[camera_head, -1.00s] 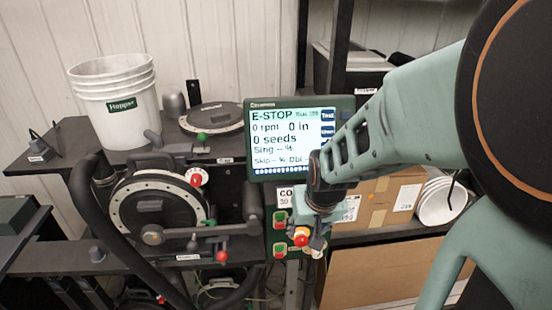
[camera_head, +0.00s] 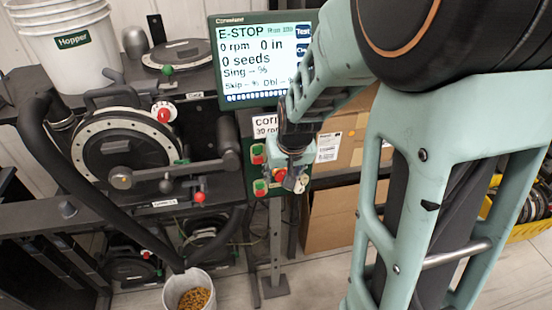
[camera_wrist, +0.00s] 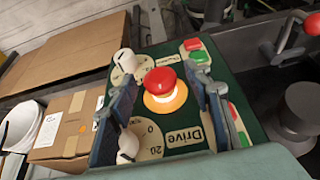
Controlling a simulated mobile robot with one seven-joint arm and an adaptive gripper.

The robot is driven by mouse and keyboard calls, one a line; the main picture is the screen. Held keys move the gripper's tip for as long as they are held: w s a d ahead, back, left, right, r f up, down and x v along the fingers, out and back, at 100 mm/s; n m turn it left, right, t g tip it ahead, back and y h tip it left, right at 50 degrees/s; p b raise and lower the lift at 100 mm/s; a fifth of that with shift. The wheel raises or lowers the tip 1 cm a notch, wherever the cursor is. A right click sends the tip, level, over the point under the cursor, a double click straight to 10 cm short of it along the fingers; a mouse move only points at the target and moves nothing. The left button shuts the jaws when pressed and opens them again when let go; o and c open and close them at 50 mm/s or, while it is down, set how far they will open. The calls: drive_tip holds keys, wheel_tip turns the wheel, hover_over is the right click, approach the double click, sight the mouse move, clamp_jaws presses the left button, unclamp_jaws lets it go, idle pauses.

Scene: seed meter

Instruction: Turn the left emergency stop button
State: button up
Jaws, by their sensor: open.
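The emergency stop button is a red mushroom head on a yellow ring, in the middle of the wrist view (camera_wrist: 163,85). It sits on the dark green control panel (camera_wrist: 185,65). In the head view the red button (camera_head: 280,175) shows partly behind my gripper (camera_head: 290,170). In the wrist view my gripper (camera_wrist: 165,108) is open, with one finger to the left and one to the right of the button. Both fingers look apart from it. Only this one emergency stop button is clear on the panel.
White dial knobs (camera_wrist: 128,145) lie close to the left finger. Red and green push buttons (camera_wrist: 197,52) lie beyond the right finger. The E-STOP display (camera_head: 262,60) stands above the panel. The seed meter disc (camera_head: 125,145) and its arm are left of it.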

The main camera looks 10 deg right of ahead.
drive_tip(key=c, duration=1.1)
drive_tip(key=shift+c, duration=0.2)
